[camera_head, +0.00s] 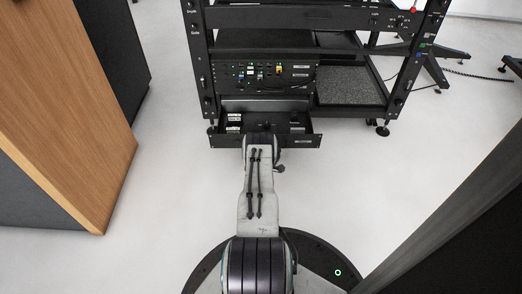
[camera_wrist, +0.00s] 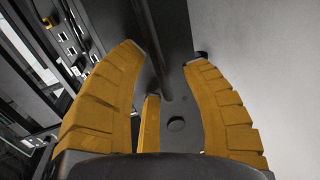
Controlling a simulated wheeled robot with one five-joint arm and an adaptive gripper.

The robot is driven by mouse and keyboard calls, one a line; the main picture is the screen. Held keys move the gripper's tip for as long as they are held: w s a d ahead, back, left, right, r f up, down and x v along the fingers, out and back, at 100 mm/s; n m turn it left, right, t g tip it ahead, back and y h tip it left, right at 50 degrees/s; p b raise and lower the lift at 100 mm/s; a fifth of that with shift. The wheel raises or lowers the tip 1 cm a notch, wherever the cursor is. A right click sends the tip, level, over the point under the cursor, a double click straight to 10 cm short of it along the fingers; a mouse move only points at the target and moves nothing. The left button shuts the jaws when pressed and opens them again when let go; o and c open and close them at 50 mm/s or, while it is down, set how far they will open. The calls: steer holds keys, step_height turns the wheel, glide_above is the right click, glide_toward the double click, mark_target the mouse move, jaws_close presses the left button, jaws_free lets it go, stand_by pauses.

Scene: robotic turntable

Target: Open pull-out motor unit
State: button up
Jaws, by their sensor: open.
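The pull-out motor unit (camera_head: 300,141) is a black drawer low in the rack, with light and dark parts inside. In the head view its front stands out ahead of the rack's posts. My arm reaches over the middle of its front and hides part of it. My gripper (camera_wrist: 165,55) shows in the wrist view with its yellow fingers spread apart. A dark bar (camera_wrist: 152,50) runs between the fingertips over a dark flat panel (camera_wrist: 178,100). I cannot tell whether a finger touches the bar or panel. In the head view the fingers cannot be made out.
The black rack (camera_head: 205,60) holds a control panel (camera_head: 270,75) with switches above the drawer and an open grey shelf (camera_head: 345,92) at right. A wooden cabinet (camera_head: 70,100) stands at left. A dark panel stands at right. The pale floor (camera_head: 180,180) between is clear.

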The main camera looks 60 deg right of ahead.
steer(key=v, duration=1.2)
stand_by(0.7)
